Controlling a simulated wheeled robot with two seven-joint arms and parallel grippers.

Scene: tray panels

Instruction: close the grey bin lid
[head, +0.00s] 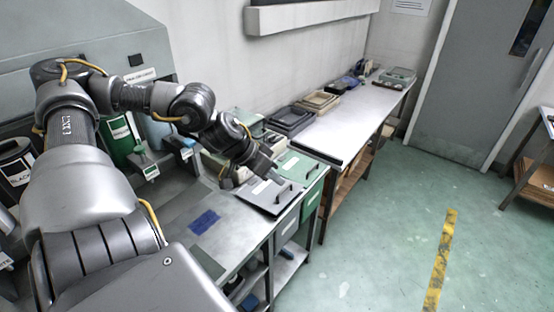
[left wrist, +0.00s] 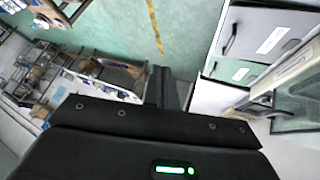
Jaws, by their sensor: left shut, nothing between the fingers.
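The grey bin lid (head: 259,201) lies about flat over the grey bin (head: 287,224) at the bench's front edge in the head view. I cannot tell whether it sits fully down. It has a dark handle and a white label. The lid also shows at the upper right of the left wrist view (left wrist: 256,31). My left gripper (head: 268,171) is shut and empty, over the back part of the lid; I cannot tell if it touches. Its shut fingers show in the left wrist view (left wrist: 161,88). My right gripper is not in view.
A green bin lid (head: 299,165) lies beside the grey one, farther back. A blue mat (head: 204,222) lies on the bench. Several trays (head: 290,118) line the wall. The floor in front is open, with a yellow stripe (head: 440,250).

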